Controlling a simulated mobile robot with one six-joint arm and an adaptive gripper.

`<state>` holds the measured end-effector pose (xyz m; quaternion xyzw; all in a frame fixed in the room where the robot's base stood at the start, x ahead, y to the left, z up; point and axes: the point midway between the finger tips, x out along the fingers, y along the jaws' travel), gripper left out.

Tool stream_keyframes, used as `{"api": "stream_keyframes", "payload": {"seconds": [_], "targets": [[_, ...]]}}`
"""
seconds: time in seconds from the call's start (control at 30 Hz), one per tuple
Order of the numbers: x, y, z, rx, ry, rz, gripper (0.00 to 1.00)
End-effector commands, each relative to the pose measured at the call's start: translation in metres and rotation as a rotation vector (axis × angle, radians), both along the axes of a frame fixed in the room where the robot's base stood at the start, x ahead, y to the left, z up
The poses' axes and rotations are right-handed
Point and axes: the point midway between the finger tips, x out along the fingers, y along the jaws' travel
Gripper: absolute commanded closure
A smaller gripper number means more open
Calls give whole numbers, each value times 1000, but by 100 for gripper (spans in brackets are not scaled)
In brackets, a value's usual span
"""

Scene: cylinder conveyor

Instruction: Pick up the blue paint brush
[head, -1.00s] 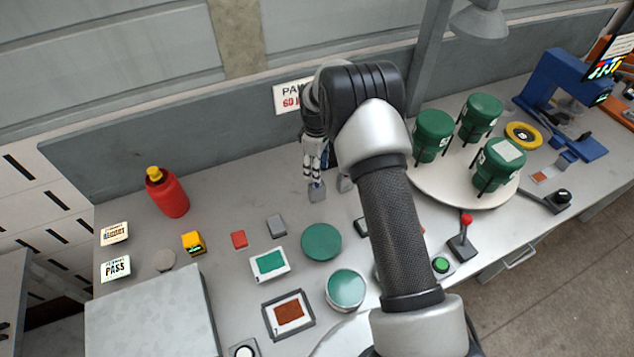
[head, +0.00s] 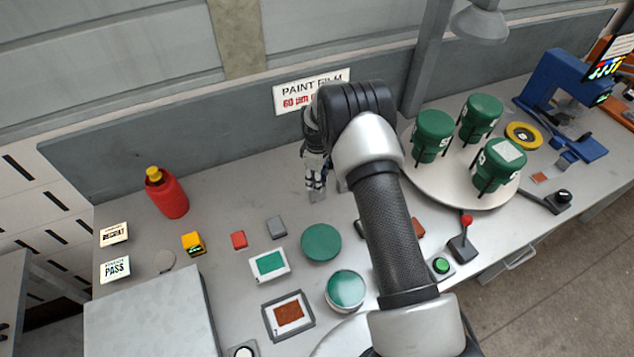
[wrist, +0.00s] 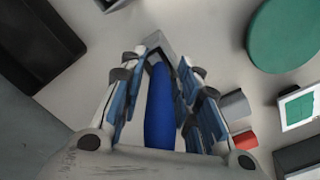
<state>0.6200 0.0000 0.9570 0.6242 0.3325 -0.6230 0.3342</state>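The blue paint brush (wrist: 160,110) shows in the wrist view as a long blue handle lying lengthwise between the two fingers of my gripper (wrist: 163,62). The fingers stand on either side of it, with a narrow gap visible at the left. The right finger is very close to it; contact is unclear. In the head view my gripper (head: 328,190) points down over the bench near the back wall, its fingers apart. The brush is hidden there behind my arm and gripper, and its bristle end cannot be made out.
Green pots (head: 433,135) stand on a round turntable (head: 462,198) right of my arm. A red bottle (head: 167,194) stands at the left. A green disc (head: 321,243), a round tin (head: 346,289) and small sample cards (head: 270,264) lie in front. The back panel (head: 220,135) is close behind.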

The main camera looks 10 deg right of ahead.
Motion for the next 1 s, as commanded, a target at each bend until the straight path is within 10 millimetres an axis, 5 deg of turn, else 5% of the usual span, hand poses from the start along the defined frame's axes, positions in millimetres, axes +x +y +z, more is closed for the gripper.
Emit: {"api": "stream_keyframes", "payload": {"seconds": [0.4, 1.0], "targets": [[0, 0, 0, 0, 0, 0, 100], [0, 0, 17, -1, -1, 0, 100]]}}
